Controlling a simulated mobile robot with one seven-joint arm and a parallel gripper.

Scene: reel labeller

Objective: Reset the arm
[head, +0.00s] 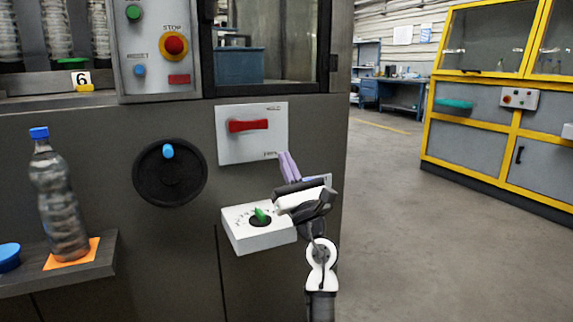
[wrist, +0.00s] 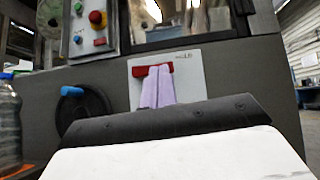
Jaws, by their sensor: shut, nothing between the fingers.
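My gripper (head: 287,163) is in front of the grey machine, below and to the right of the red switch handle (head: 248,126) on its white plate. Its two purple fingers are shut together and hold nothing. In the wrist view my gripper (wrist: 158,90) overlaps the lower part of the red handle (wrist: 140,71); contact cannot be told from there. In the head view the fingertips appear apart from the handle. My arm rises from the bottom, partly hiding the right side of a white box with a green knob (head: 261,215).
A black handwheel with a blue knob (head: 168,151) is on the machine's left. A control panel (head: 157,86) with a red stop button is above. A clear bottle (head: 60,205) stands on a ledge (head: 85,278). Open floor (head: 450,260) lies right, before a yellow-framed machine (head: 480,125).

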